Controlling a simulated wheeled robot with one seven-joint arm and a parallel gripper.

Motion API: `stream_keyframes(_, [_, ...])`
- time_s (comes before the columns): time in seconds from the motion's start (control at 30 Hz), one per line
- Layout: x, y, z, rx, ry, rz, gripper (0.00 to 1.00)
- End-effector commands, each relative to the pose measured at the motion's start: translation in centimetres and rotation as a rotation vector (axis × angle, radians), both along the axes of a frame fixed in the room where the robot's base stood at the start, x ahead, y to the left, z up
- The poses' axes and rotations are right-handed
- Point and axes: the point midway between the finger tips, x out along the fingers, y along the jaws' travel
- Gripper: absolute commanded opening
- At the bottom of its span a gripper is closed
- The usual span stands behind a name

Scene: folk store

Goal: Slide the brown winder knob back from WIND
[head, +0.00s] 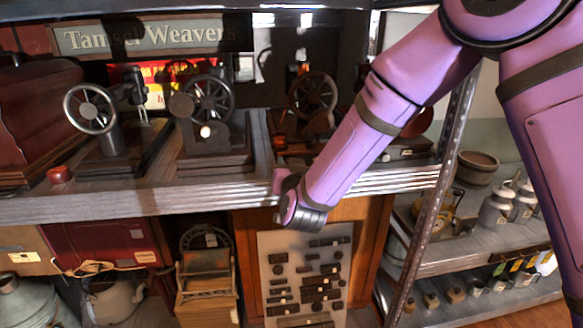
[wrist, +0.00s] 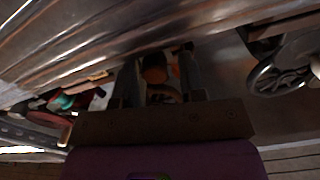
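In the wrist view, a small brown knob-like thing (wrist: 154,72) shows between the two dark fingers of my gripper (wrist: 158,62). It is dim, and I cannot tell surely that it is the winder knob or how far away it is. The fingers stand well apart, with gaps on both sides of it, and hold nothing. In the head view, the end of my arm is at the front edge of the shelf, and my fingers are hidden. I cannot read any WIND marking in either view.
Old sewing machines with handwheels stand on the wooden shelf (head: 190,197), including one with a pale wheel (head: 90,109) at left. A small red-brown knob (head: 60,174) sits near its front edge. A panel of dark parts (head: 306,275) is below. Pots stand on the right-hand shelves.

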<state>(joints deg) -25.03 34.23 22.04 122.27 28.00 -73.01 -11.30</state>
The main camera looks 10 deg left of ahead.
Motion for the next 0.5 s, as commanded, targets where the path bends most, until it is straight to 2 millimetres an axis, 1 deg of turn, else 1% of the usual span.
stream_keyframes(0.27, [-0.3,-0.1,-0.1,-0.002,0.002,0.0,0.37])
stream_keyframes(0.37, [-1.2,-0.3,-0.1,-0.001,0.001,0.001,0.37])
stream_keyframes(0.5, [-3.5,-1.0,-0.1,-0.003,0.002,0.003,0.37])
